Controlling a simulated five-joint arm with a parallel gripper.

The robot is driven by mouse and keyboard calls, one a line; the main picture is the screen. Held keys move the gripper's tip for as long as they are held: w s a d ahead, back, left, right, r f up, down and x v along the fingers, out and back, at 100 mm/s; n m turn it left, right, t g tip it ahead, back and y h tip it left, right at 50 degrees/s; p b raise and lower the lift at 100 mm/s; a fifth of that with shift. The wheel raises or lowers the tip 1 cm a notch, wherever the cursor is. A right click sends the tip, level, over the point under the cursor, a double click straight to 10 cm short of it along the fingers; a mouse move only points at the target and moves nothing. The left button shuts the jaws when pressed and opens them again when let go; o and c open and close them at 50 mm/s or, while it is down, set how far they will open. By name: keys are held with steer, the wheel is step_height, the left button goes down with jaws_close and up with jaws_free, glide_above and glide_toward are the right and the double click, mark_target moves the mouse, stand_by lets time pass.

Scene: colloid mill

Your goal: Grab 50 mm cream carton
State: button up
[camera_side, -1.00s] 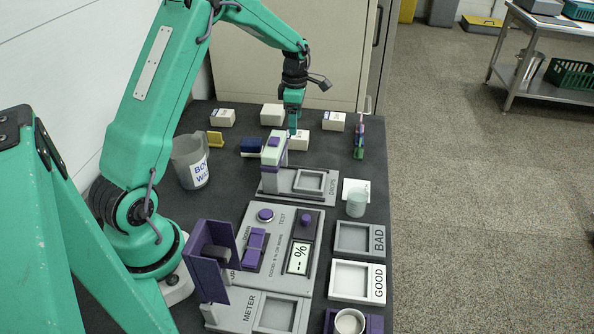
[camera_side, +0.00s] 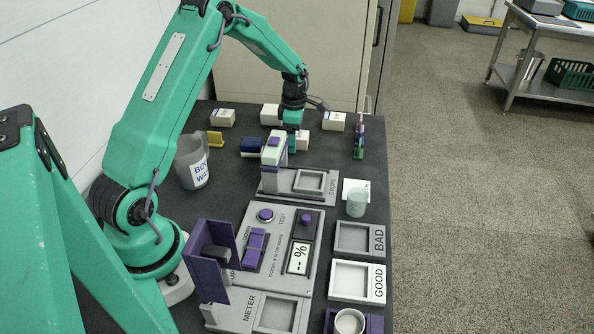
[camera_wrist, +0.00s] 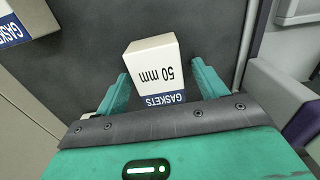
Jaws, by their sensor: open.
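The 50 mm cream carton (camera_wrist: 152,58) has black "50 mm" print and a blue "GASKETS" band. In the wrist view it lies between the two green fingers of my gripper (camera_wrist: 162,88), which are spread with dark gaps showing on both sides. The "GASKETS" end is nearest the gripper's palm. In the side view the carton (camera_side: 302,141) stands on the dark table, and my gripper (camera_side: 291,143) is down at it, hiding its left part. The fingertips are hidden in that view.
Similar cream cartons stand nearby: left (camera_side: 222,118), behind (camera_side: 269,115) and right (camera_side: 334,122). The grey drops stand (camera_side: 275,160) is close in front. A colourful upright item (camera_side: 359,138) stands right.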

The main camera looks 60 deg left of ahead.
stand_by(0.4)
steer(key=c, duration=1.1)
steer(key=shift+r, duration=0.2)
steer(key=shift+r, duration=0.6)
steer(key=r, duration=0.1)
steer(key=d+r, duration=0.1)
steer(key=r, duration=0.1)
steer(key=shift+r, duration=0.1)
steer(key=d+r, duration=0.2)
steer(key=d, duration=0.1)
steer(key=s+d+r, duration=0.1)
steer(key=d+r, duration=0.1)
steer(key=d, duration=0.2)
steer(key=d+r, duration=0.2)
steer(key=d, duration=0.1)
steer(key=shift+s+d+r, duration=0.15)
steer(key=shift+s+d, duration=0.15)
